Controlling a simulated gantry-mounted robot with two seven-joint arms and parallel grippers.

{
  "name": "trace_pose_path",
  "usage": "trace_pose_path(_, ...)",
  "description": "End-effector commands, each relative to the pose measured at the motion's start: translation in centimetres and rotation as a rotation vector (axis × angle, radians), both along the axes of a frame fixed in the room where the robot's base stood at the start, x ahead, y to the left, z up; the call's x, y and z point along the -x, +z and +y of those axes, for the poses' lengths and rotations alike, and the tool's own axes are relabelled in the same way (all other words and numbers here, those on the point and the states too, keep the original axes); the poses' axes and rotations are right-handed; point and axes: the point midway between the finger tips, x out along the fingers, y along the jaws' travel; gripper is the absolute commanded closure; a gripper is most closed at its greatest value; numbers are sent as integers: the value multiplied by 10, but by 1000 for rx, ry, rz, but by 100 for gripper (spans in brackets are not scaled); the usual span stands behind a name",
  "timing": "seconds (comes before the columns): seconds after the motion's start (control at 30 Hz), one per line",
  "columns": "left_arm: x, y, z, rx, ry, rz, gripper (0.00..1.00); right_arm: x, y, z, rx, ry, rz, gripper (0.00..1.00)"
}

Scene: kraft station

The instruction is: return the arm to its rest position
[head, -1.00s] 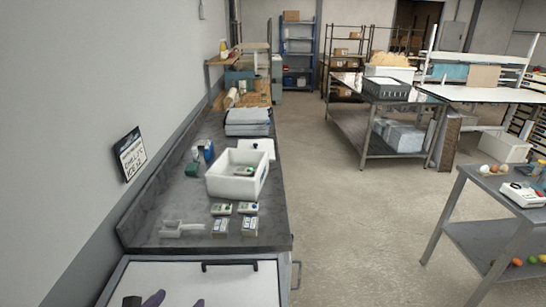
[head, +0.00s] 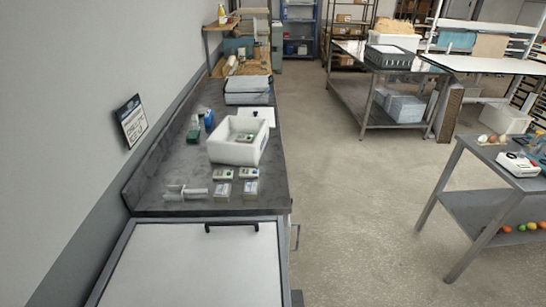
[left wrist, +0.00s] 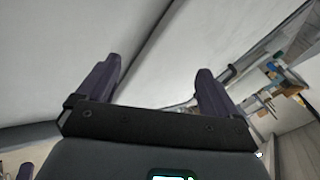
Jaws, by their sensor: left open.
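My left gripper (left wrist: 155,85) shows in the left wrist view with its two dark purple fingers spread wide apart. Nothing is between the fingers. Behind them are a pale wall or panel surface and, at the right, a tilted, small view of the room. In the head view no gripper or arm is visible. My right gripper is not in either view.
In the head view a white-topped unit with a black handle (head: 232,227) stands in front. Beyond it a dark counter (head: 165,190) holds a white bin (head: 225,152) and several small boxes. A metal table (head: 485,195) stands right. The floor (head: 350,210) between is clear.

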Motion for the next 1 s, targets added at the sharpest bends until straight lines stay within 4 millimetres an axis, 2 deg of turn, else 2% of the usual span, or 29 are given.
trace_pose_path(0.03,20,-12,1,101,142,67,6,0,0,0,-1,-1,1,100)
trace_pose_path(0.2,80,-40,6,359,626,262,6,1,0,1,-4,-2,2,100)
trace_pose_path(0.27,100,-47,7,428,794,322,6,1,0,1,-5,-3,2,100)
trace_pose_path(0.3,110,-42,8,458,876,348,6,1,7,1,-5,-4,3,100)
trace_pose_path(0.33,105,-22,8,451,855,336,6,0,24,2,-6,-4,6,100)
trace_pose_path(0.57,103,45,9,447,844,332,6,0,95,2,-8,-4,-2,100)
trace_pose_path(0.8,103,132,9,445,841,330,6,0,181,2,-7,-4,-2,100)
trace_pose_path(1.0,103,189,9,445,840,330,6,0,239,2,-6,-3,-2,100)
